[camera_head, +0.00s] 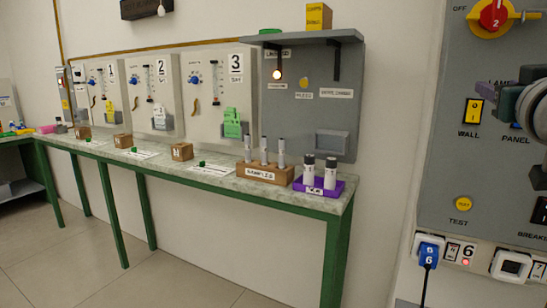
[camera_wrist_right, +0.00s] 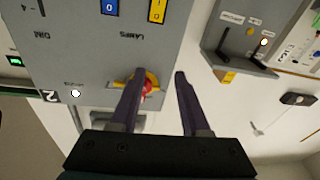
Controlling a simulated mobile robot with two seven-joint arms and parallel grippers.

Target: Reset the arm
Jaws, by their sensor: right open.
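My right gripper (camera_wrist_right: 158,74) is open in the right wrist view, with its two dark fingers apart and nothing held between them. A rotary switch with a red hub and yellow handle (camera_wrist_right: 152,80) shows behind the left finger, partly hidden by it. How far the fingertips are from the panel is hard to tell. In the head view, part of my right arm (camera_head: 533,112) comes in at the right edge in front of the grey panel (camera_head: 450,150). The rotary switch (camera_head: 493,15) shows uncovered there, above the arm. My left gripper is not in view.
A long bench (camera_head: 215,182) on green legs carries a wooden samples block (camera_head: 262,174) with several rods and a purple tray (camera_head: 340,187) with two dark-capped vials. A grey shelf (camera_head: 300,38) is above. The panel holds a yellow wall switch (camera_head: 474,108) and a test button (camera_head: 463,203).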

